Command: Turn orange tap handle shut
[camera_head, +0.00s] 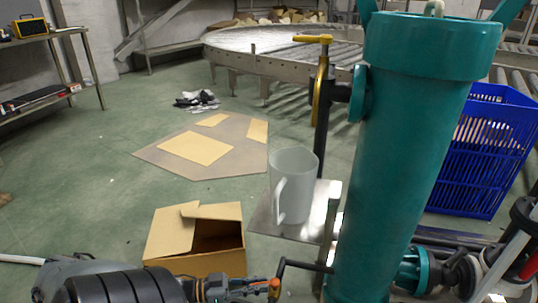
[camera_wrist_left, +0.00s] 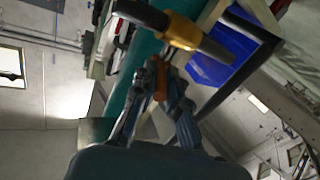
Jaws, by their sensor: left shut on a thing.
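The orange tap handle (camera_head: 274,289) is at the bottom centre of the head view, by a dark bent rod near the foot of the teal column (camera_head: 400,150). My left gripper (camera_head: 266,288) comes in from the left and is shut on it. In the left wrist view the orange handle (camera_wrist_left: 160,82) shows between the fingertips of my left gripper (camera_wrist_left: 160,88). The fingers hide part of the handle, so its exact angle is hard to tell. My right gripper is not in view.
A clear jug (camera_head: 292,190) stands on a metal shelf (camera_head: 265,220) left of the column. A yellow-handled dark pipe (camera_head: 322,130) rises behind it. An open cardboard box (camera_head: 180,228) is near my left arm. A blue crate (camera_head: 480,160) is at right. Floor at left is mostly free.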

